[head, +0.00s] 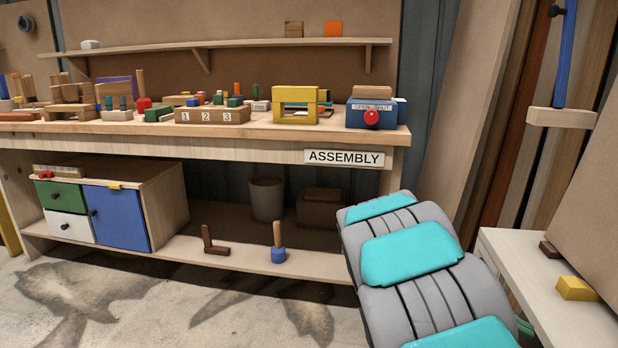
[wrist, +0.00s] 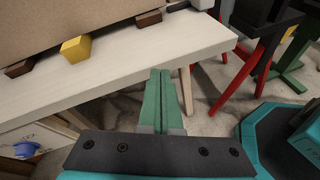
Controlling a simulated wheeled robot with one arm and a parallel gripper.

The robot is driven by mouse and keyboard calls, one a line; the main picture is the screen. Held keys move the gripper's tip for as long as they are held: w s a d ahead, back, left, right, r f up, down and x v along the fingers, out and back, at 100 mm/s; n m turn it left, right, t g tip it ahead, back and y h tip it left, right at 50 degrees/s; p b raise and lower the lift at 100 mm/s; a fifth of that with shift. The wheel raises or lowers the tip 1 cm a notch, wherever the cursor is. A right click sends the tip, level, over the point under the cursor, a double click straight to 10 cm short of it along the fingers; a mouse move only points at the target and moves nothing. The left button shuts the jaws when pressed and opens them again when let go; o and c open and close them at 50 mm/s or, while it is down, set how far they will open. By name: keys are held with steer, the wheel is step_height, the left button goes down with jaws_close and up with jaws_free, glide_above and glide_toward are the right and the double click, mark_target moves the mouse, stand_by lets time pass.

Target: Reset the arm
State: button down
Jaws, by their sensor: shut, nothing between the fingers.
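My gripper (wrist: 158,103) shows in the wrist view as two green fingers pressed together, with nothing between them. It points toward the edge of a pale wooden table (wrist: 130,72) and appears apart from it.
The workbench (head: 240,140) bears an ASSEMBLY sign (head: 344,158) and many wooden blocks. A side table (head: 545,295) at the right holds a yellow block (head: 577,288). Red trestle legs (wrist: 240,80) stand beyond the table in the wrist view. Floor at the left is clear.

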steer(key=s+a+f+m+t+y, duration=0.2)
steer(key=s+a+m+y, duration=0.2)
steer(key=s+a, duration=0.6)
steer(key=s+a+f+m+t+y+p, duration=0.1)
steer(key=s+a+m+y, duration=0.4)
steer(key=a, duration=1.1)
steer(key=s+f+t+y, duration=0.1)
steer(key=s+y, duration=0.2)
steer(key=s, duration=0.3)
steer(key=shift+y, duration=0.3)
steer(key=shift+s+f+m, duration=0.1)
steer(key=shift+s+m, duration=0.05)
steer(key=shift+m, duration=0.15)
